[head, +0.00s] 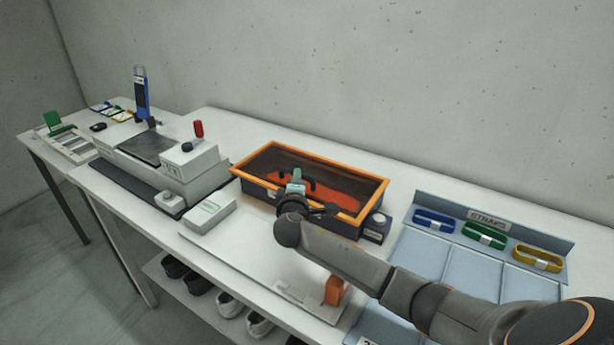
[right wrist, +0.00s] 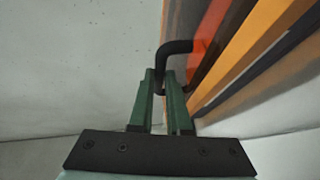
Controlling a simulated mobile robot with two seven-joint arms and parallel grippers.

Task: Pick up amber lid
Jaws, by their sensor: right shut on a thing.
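The amber lid (head: 345,190) is a see-through orange-red panel, framed by the orange rim of a dark box (head: 258,188) on the bench. I cannot tell if the lid is raised from the box. Its black handle shows in the right wrist view (right wrist: 176,47). My right gripper (head: 297,176) reaches over the box's front side and is shut on this handle, with its green fingers (right wrist: 165,88) on either side of the bar. The gripper and arm hide part of the box front. My left gripper is out of view.
A blue-grey strap tray (head: 492,212) with blue, green and yellow straps stands at right. A white carton (head: 209,212) and a grey press-like machine (head: 187,165) stand left of the box.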

